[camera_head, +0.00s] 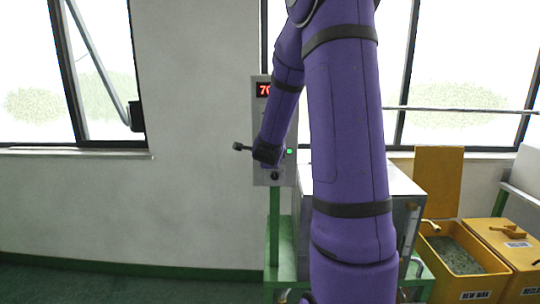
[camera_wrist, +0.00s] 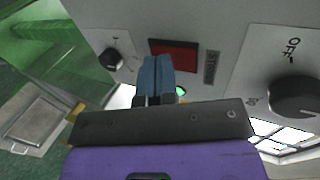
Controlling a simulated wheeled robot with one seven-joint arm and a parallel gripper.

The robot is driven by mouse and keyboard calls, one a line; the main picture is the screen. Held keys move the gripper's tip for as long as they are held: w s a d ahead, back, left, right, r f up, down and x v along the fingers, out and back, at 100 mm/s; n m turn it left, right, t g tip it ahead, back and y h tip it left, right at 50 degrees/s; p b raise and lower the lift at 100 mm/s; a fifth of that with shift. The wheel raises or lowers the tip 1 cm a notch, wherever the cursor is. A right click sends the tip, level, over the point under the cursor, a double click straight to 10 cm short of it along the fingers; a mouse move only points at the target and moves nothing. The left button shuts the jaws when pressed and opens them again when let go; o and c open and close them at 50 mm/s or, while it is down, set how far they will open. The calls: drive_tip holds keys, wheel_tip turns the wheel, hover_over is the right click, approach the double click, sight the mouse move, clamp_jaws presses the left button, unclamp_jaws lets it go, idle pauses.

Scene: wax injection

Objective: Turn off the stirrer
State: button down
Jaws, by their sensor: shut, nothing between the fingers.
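A grey control box (camera_head: 260,120) stands on a green post, partly hidden by my arm. In the wrist view its panel (camera_wrist: 222,25) carries a red rectangular switch (camera_wrist: 185,54) with a small label beside it, which seems to read STIRRER. A green light (camera_wrist: 181,91) is lit close to the fingers. My gripper (camera_wrist: 157,60) is shut and empty; its blue fingertips overlap the lower edge of the red switch in the picture. I cannot tell whether they touch it. In the head view my gripper's tips are hidden behind my wrist.
A black knob (camera_wrist: 111,60) sits left of the red switch, and a larger knob (camera_wrist: 296,96) marked OFF sits right. The box's red display (camera_head: 263,90) is partly covered. Yellow bins (camera_head: 462,262) with labels stand at the right. The wall left of the box is clear.

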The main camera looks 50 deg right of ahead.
drive_tip(key=shift+w+d+f, duration=0.15)
drive_tip(key=shift+d, duration=0.1)
drive_tip(key=shift+w+d+f, duration=0.1)
drive_tip(key=shift+d+f, duration=0.05)
drive_tip(key=shift+f, duration=0.35)
drive_tip(key=shift+d+r, duration=0.1)
drive_tip(key=shift+r, duration=0.05)
idle(0.3)
